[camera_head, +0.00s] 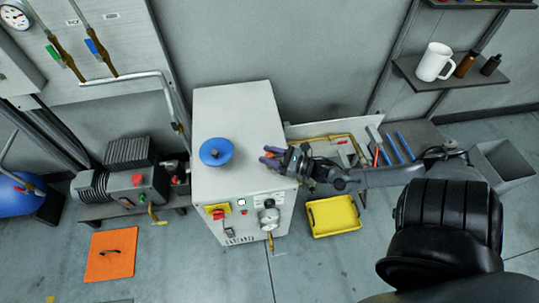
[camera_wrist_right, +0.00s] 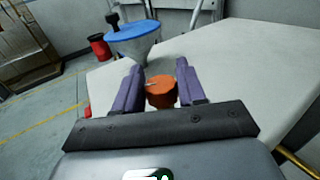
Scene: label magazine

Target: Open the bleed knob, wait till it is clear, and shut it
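The orange bleed knob (camera_wrist_right: 160,93) stands on top of the pale grey cabinet (camera_head: 232,110), with a small light mark on its upper face. In the head view only a bit of its orange shows by the fingers. My right gripper (camera_head: 269,157) reaches in from the right over the cabinet's right edge. In the right wrist view its two purple fingers (camera_wrist_right: 160,70) are spread, one on each side of the knob, with a narrow gap visible to each. My left gripper is not in view.
A blue-lidded, cone-shaped vessel (camera_head: 215,152) stands on the cabinet left of the knob. A yellow tray (camera_head: 333,230) lies on the floor to the right.

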